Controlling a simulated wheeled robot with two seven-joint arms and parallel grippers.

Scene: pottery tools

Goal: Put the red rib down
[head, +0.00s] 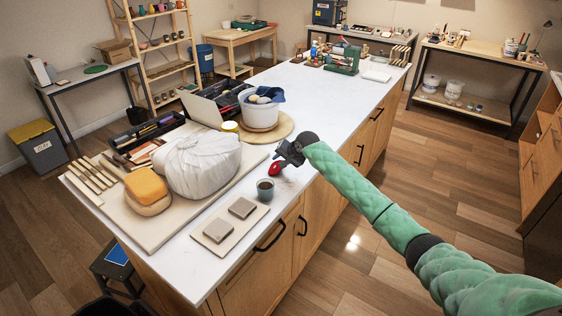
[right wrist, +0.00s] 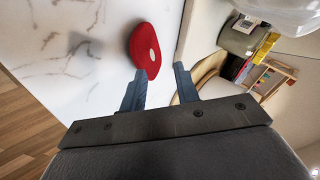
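The red rib (head: 274,168) lies flat on the white countertop (head: 325,105), just below my right gripper (head: 283,158) in the head view. In the right wrist view the red rib (right wrist: 144,46) is a rounded red piece with a pale spot. It is just beyond the tip of the left finger, not between the fingers. My right gripper (right wrist: 161,70) is open and empty, with a clear gap between its fingers. I cannot tell whether that fingertip touches the rib. My left gripper is not in view.
A small dark cup (head: 265,190) and a board with two grey tiles (head: 230,222) stand near the front. A plastic-wrapped lump (head: 203,160) and a white bucket (head: 260,115) stand to the left and behind.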

